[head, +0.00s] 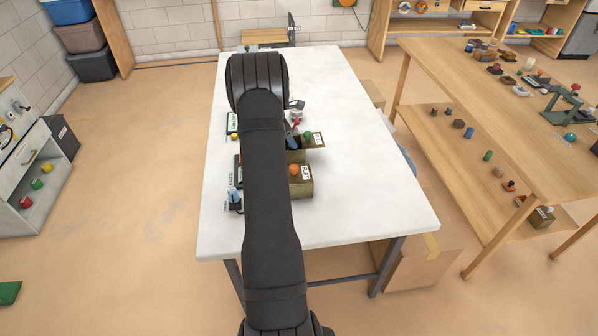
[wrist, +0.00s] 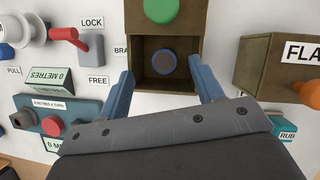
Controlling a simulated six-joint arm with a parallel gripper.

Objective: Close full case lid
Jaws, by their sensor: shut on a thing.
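An open brown case (wrist: 139,50) is in the middle of the wrist view, with a dark blue-grey round thing (wrist: 167,62) inside it. Its lid (wrist: 187,15) stands raised on the far side and bears a green knob (wrist: 161,9). In the head view the green knob (head: 308,135) shows just right of my arm. My gripper (wrist: 163,72) has its two blue fingers spread across the case's width, one at each side, and is shut on the case. Where the fingers touch is partly hidden. In the head view my arm hides most of the gripper.
A second brown case (wrist: 268,55) with an orange knob and a "FLA" label stands to the right in the wrist view. A red lever (wrist: 66,36) and a teal box (wrist: 57,112) with knobs are at left. The white table (head: 365,190) is clear at right.

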